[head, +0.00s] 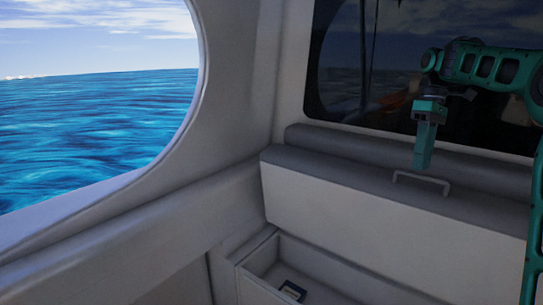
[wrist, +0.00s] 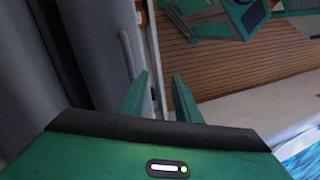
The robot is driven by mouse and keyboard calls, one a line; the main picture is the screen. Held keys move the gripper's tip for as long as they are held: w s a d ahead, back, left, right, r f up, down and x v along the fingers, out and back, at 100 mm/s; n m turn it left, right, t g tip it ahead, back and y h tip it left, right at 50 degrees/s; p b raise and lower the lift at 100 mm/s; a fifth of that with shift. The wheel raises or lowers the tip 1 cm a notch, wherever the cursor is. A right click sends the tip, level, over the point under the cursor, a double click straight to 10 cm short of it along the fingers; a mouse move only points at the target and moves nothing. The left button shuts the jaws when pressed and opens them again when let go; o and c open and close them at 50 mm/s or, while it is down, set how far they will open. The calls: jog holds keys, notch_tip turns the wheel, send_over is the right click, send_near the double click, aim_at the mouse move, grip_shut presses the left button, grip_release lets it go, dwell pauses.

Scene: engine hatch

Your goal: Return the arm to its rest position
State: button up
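My teal gripper (head: 423,160) hangs pointing down at the right, in front of the dark window. It appears just above the pale handle (head: 422,181) of the grey hatch panel (head: 350,215); the exact gap in depth is hard to judge. In the wrist view, the two fingers of my gripper (wrist: 160,78) stand apart with nothing between them. A handle-like bar (wrist: 127,55) shows left of the fingers in that view, apart from them.
Below the panel is an open compartment (head: 255,288) with a small dark object (head: 292,290) inside. A dark window (head: 350,70) is behind my arm. A large opening onto the sea is at left. The wrist view shows slatted wooden floor (wrist: 190,65).

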jog(key=s+f+m+t, duration=0.1)
jog(key=s+f+m, duration=0.3)
jog(key=s, duration=0.8)
jog(key=s+f+m+t+h, duration=0.1)
jog(key=s+f+m, duration=0.4)
jog(key=s+f, duration=0.3)
jog(key=s+f+m, duration=0.4)
jog(key=s+f, duration=0.1)
jog(key=s, duration=1.2)
jog(key=shift+a+f+m+t, duration=0.3)
jog(key=shift+a+f+t, duration=0.05)
jog(key=shift+f+t, duration=0.05)
jog(key=shift+s, duration=0.1)
jog(key=shift+w+f+h, duration=0.2)
jog(key=shift+w+h, duration=0.1)
jog(key=shift+w, duration=0.3)
